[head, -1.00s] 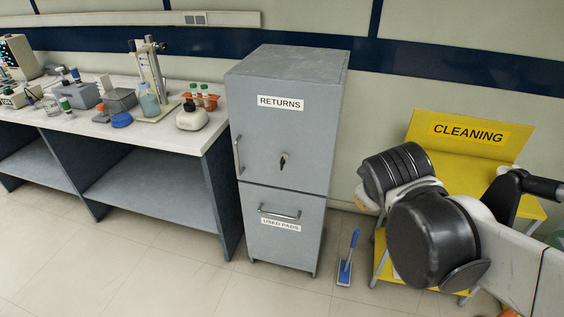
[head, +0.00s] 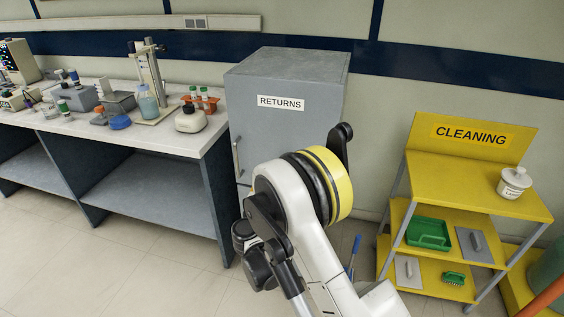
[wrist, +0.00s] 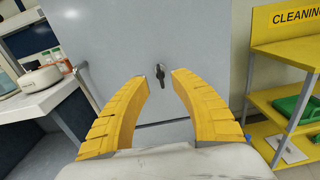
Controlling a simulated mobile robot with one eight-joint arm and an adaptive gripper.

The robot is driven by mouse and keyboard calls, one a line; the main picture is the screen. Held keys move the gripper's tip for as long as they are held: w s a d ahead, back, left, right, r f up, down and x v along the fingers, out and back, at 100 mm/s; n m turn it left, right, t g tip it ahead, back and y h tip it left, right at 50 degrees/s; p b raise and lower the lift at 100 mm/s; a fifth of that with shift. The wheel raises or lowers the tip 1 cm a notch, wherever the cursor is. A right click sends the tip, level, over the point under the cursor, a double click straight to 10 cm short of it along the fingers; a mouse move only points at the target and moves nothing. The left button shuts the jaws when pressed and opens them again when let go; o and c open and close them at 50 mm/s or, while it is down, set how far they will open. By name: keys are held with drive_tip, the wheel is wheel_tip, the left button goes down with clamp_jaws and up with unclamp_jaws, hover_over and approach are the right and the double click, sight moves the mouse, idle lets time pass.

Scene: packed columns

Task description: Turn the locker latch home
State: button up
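The grey locker marked RETURNS (head: 285,125) stands between the bench and the yellow cleaning stand. Its door is closed in the frame. The dark latch (wrist: 159,74) shows on the locker door in the wrist view, hanging roughly upright with a slight tilt. In the head view my arm hides it. My gripper (wrist: 160,76) has its two yellow fingers spread wide, with nothing between them. The latch appears in the gap between the fingertips, and the fingers look apart from it. How far they are from the door I cannot tell.
The white bench (head: 150,132) with bottles and instruments is left of the locker. The yellow cleaning stand (head: 480,190) is to the right, holding a white pot (head: 514,184) and a green tray (head: 428,232). A blue-handled tool (head: 354,252) stands between locker and stand.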

drive_tip(key=shift+n, duration=0.3)
drive_tip(key=b+x, duration=0.1)
drive_tip(key=x, duration=0.4)
drive_tip(key=b+x, duration=0.2)
drive_tip(key=x, duration=0.3)
drive_tip(key=shift+w+a+f, duration=0.15)
drive_tip(key=shift+w+f, duration=0.05)
drive_tip(key=shift+w, duration=0.1)
clamp_jaws()
